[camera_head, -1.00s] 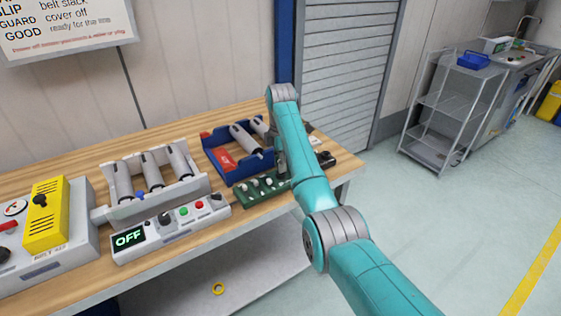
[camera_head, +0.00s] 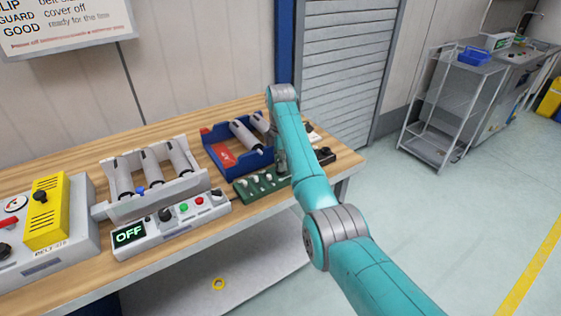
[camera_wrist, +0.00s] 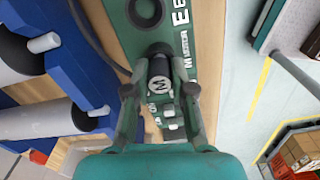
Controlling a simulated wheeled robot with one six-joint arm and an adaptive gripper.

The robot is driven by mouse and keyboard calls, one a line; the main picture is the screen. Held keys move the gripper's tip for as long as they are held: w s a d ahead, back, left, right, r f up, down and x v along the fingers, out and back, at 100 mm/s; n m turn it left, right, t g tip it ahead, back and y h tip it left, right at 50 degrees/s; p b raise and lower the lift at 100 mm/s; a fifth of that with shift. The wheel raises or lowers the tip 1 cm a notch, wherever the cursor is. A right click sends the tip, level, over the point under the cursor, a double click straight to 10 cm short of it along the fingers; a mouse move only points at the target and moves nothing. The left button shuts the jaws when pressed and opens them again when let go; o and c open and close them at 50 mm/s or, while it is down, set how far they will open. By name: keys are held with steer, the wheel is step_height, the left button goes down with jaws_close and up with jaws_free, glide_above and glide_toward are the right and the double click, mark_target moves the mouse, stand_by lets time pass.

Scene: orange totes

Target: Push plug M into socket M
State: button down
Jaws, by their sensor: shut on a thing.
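Plug M (camera_wrist: 160,84) is a dark cylinder with a white M on its end. My gripper (camera_wrist: 158,92) is shut on it, with one finger on either side. In the head view my gripper (camera_head: 281,158) is over the right part of the green socket board (camera_head: 262,186), mostly hidden by my arm. The board (camera_wrist: 120,30) also lies under the plug in the wrist view, with white "M MASTER" lettering just right of the plug. Socket M itself is hidden by the plug and fingers. I cannot tell how deep the plug sits.
A blue tray (camera_head: 222,136) with grey rollers stands close on the left of the board. A dark cable (camera_wrist: 92,38) curves beside the board. A control box (camera_head: 170,224) reading OFF and a white roller rack (camera_head: 152,199) stand further left.

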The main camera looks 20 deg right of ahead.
steer(key=shift+f, duration=0.2)
steer(key=c, duration=0.9)
jaws_free()
step_height(320, 180, up, 8)
steer(key=shift+f, duration=0.25)
steer(key=shift+s, duration=0.1)
